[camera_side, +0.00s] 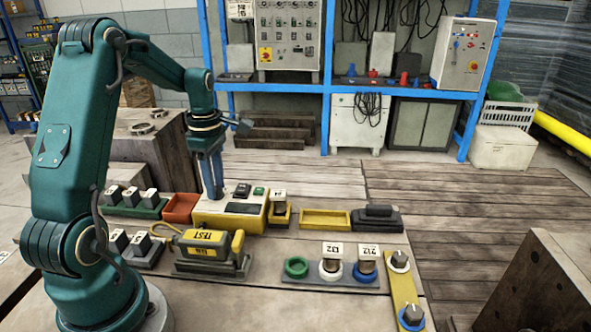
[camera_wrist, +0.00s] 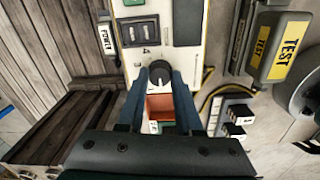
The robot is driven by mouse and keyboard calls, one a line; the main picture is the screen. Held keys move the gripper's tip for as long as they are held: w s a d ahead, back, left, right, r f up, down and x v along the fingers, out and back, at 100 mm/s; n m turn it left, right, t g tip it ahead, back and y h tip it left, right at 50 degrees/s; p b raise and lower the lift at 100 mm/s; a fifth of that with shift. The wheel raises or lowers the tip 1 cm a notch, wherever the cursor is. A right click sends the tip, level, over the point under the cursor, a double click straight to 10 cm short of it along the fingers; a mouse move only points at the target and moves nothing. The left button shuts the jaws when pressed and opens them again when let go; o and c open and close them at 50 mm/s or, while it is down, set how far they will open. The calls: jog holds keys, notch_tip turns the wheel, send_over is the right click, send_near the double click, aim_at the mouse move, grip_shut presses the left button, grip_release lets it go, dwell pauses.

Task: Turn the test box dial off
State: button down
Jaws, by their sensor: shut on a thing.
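The test box (camera_side: 238,210) is a yellow case with a pale top panel, standing on the table in the side view. Its top also shows in the wrist view (camera_wrist: 189,55), with dark switches and a dark window. The dial (camera_wrist: 159,72) is a dark round knob with a light pointer mark, near the panel's end. My gripper (camera_wrist: 160,78) points down over that end, its blue fingers on both sides of the dial and shut on it.
A yellow TEST unit (camera_side: 205,246) lies in front of the box. A red tray (camera_side: 181,208) sits close to its left. A yellow tray (camera_side: 325,219) and a dark block (camera_side: 376,217) stand to the right. Tagged pieces stand on a grey board (camera_side: 318,279) at front right.

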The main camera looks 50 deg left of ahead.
jog(key=shift+r+n, duration=0.1)
jog(key=shift+n, duration=0.8)
jog(key=c, duration=0.6)
grip_release()
jog(key=shift+r, duration=2.55)
